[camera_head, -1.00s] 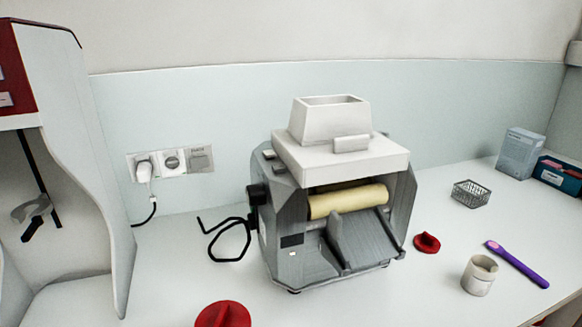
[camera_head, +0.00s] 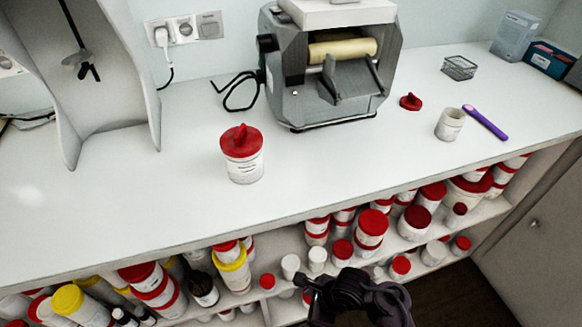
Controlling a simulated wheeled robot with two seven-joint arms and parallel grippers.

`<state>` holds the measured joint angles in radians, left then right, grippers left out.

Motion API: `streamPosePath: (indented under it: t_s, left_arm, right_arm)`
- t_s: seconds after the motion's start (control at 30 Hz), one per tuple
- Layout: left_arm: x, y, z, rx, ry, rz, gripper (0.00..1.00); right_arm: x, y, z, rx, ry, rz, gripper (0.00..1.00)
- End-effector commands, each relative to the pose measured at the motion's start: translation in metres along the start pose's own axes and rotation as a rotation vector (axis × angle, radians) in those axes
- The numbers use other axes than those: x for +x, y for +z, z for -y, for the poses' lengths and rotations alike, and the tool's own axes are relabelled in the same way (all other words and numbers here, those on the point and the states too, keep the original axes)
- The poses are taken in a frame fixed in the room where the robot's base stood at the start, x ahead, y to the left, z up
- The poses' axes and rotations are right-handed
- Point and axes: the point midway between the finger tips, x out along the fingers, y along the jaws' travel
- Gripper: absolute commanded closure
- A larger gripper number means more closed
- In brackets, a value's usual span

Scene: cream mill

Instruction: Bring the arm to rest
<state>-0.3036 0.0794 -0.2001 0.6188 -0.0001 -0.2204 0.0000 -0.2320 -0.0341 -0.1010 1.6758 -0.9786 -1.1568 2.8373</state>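A dark arm of mine with its gripper (camera_head: 312,284) shows at the bottom centre of the head view, in front of the shelves below the counter. Its fingers are small and dark, and I cannot tell whether they are open or shut. I see nothing clearly held in it. It comes in from the bottom, right of centre, so I take it as my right arm. My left gripper is not in view.
The grey cream mill (camera_head: 330,70) stands at the back of the white counter (camera_head: 330,160). A red-lidded jar (camera_head: 242,155) stands in front. At right are a red lid (camera_head: 410,102), an open white jar (camera_head: 450,125), a purple spatula (camera_head: 485,122) and a wire basket (camera_head: 459,68). Shelves below hold several jars.

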Motion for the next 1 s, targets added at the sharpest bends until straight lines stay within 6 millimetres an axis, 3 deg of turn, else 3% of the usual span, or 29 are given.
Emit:
streamPosePath:
  t_s: [0.3,0.57,0.77,1.0]
  left_arm:
    - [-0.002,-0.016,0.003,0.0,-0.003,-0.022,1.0]
    - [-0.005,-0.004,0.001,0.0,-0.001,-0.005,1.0]
    - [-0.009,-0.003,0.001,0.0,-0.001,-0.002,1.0]
    - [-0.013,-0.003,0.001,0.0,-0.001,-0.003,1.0]
  right_arm:
    - [0.031,-0.013,-0.011,-0.159,0.029,0.03,0.27]
    - [0.074,-0.04,-0.028,-0.397,0.038,0.054,0.27]
    - [0.124,-0.093,-0.059,-0.726,0.025,0.028,0.27]
    - [0.168,-0.186,-0.108,-1.213,0.049,-0.108,0.27]
